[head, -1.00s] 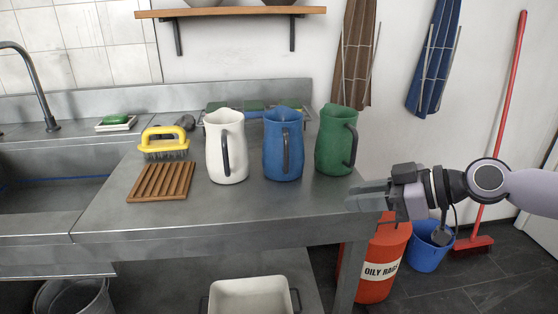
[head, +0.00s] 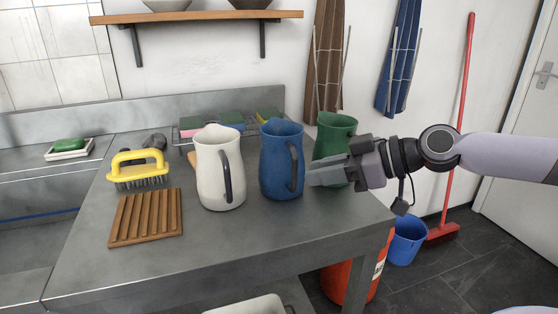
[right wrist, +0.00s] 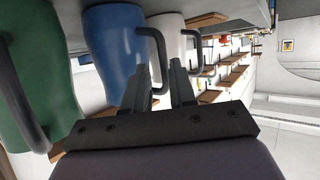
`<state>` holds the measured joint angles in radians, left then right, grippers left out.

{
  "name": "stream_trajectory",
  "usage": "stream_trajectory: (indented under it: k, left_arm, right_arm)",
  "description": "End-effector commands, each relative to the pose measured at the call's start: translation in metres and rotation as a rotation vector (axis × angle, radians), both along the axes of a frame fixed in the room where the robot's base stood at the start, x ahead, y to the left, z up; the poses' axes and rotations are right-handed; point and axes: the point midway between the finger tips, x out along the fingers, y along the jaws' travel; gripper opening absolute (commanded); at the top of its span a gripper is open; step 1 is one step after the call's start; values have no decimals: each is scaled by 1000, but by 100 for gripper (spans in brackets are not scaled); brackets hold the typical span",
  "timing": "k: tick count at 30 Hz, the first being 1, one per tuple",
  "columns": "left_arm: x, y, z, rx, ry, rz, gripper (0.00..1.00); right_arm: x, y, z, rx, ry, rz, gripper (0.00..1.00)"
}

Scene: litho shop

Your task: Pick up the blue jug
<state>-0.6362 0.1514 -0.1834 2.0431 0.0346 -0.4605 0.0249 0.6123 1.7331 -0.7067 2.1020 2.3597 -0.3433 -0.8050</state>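The blue jug (head: 279,165) stands upright on the metal counter (head: 250,238), between the white jug (head: 216,172) and the green jug (head: 335,138). Its dark handle (head: 296,166) faces forward and right. My right gripper (head: 316,174) is just right of that handle, its fingers pointing left, and it covers part of the green jug. In the right wrist view, the two fingers (right wrist: 161,78) are apart, with the blue jug (right wrist: 116,55) close beyond them. Its handle (right wrist: 158,48) runs down towards the gap; whether a finger touches it I cannot tell. My left gripper is not in view.
A wooden slatted rack (head: 146,217) and a yellow brush (head: 139,168) lie left of the jugs. A wire rack with sponges (head: 230,121) stands behind. The counter front is clear.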

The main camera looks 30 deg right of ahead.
Motion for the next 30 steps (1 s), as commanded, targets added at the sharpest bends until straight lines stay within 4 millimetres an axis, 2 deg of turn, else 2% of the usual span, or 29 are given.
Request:
stream_trajectory:
  k: [22, 30]
  left_arm:
    - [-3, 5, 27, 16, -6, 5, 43]
    - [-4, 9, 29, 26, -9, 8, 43]
  right_arm:
    - [25, 25, -11, 4, -4, 1, 25]
    - [38, 34, -21, 3, -1, -2, 25]
